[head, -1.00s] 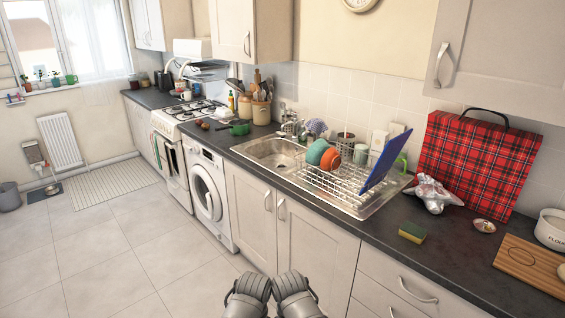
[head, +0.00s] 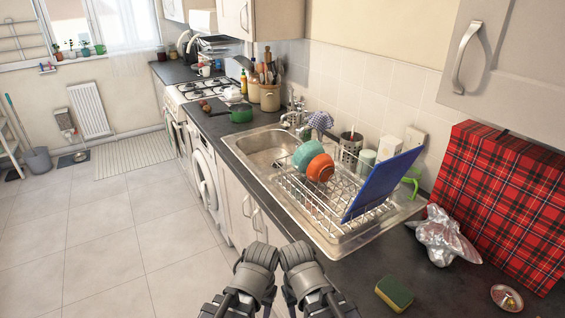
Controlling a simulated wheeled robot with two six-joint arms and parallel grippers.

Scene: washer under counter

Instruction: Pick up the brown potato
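Several small round brown and reddish items (head: 205,106) lie on the dark counter between the stove and the green pan. One may be the brown potato, but they are too small to tell apart. Two grey jointed parts of my arms show at the bottom centre of the head view, in front of the counter's front edge. No gripper fingers can be made out. The brown items are well beyond my arms, past the sink.
The sink (head: 262,150) and dish rack (head: 325,205) with bowls and a blue board (head: 382,183) lie nearer. A sponge (head: 394,294) is on the near counter. The tiled floor (head: 100,230) at left is clear.

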